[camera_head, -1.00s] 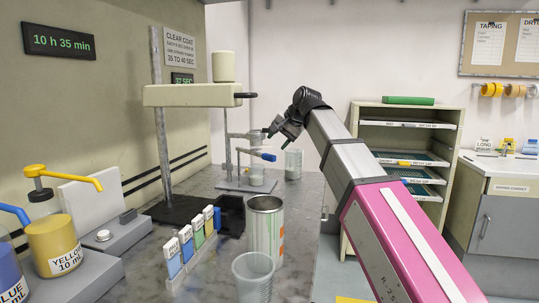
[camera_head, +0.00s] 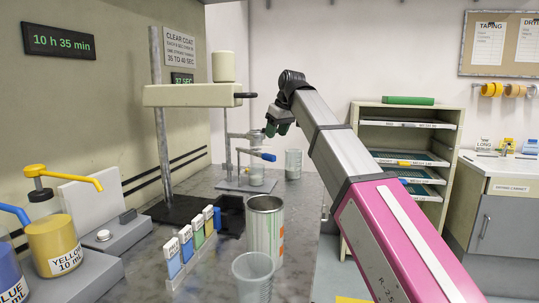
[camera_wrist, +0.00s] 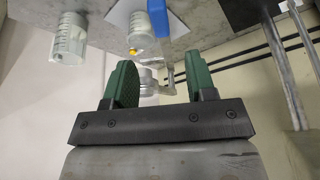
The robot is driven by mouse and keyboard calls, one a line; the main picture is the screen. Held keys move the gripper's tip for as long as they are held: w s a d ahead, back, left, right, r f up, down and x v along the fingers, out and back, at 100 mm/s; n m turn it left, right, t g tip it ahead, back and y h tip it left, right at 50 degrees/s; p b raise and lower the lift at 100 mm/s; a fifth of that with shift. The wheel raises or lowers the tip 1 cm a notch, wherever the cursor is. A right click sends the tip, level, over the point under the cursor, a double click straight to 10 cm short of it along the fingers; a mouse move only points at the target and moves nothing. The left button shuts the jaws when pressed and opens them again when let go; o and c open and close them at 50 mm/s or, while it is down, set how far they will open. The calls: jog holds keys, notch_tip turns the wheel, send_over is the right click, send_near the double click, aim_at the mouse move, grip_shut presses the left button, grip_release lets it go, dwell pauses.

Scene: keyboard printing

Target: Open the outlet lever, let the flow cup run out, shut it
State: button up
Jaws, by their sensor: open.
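The flow cup (camera_head: 254,136) sits on a small metal stand (camera_head: 228,160) at the back of the counter, partly hidden by my gripper. A blue outlet lever (camera_head: 267,157) sticks out to the right below the cup; it also shows in the wrist view (camera_wrist: 181,24). A clear beaker (camera_head: 257,177) stands under the outlet. My gripper (camera_head: 277,129) is open, just above and right of the lever, not on it. In the wrist view its green fingers (camera_wrist: 160,82) are apart, with part of the grey cup visible between and beyond them.
A second clear beaker (camera_head: 293,165) stands right of the stand, near my gripper. A tall can (camera_head: 265,228) and a plastic cup (camera_head: 253,277) stand in front. A mixer (camera_head: 190,95) on a post is left. A timer panel (camera_head: 183,79) reads 37 SEC.

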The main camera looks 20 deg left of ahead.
aim_at(269, 155)
jog(key=x, duration=0.9)
jog(key=shift+a+f, duration=0.1)
jog(key=shift+f, duration=0.15)
jog(key=shift+w, duration=0.1)
grip_shut()
